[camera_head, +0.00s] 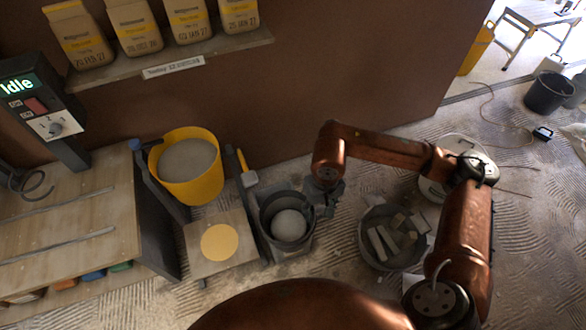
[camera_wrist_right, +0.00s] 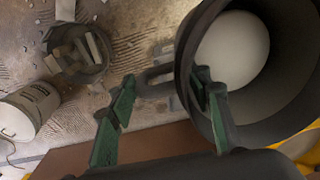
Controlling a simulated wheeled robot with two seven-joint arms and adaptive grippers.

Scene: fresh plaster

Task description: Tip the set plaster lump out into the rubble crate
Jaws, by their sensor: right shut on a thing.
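The set plaster lump (camera_head: 289,225) is a pale round mass inside a dark grey bucket (camera_head: 264,211). The bucket stands upright on a grey stand. In the right wrist view the lump (camera_wrist_right: 233,50) fills much of the bucket's mouth (camera_wrist_right: 291,100). My right gripper (camera_head: 326,196) is at the bucket's right side, its green fingers (camera_wrist_right: 162,105) either side of the bucket's grey looped handle. It is shut on that handle. The rubble crate (camera_head: 366,250) is a round grey tub with pale broken pieces, right of the bucket; it also shows in the right wrist view (camera_wrist_right: 76,80). My left gripper is out of view.
A yellow bucket (camera_head: 204,184) of grey material and a board with a yellow disc (camera_head: 219,243) stand left. A white bucket (camera_wrist_right: 30,108) is beyond the rubble crate. Bags line a wall shelf (camera_head: 180,57). A control box (camera_head: 38,103) reads "Idle". Floor shows between bucket and crate.

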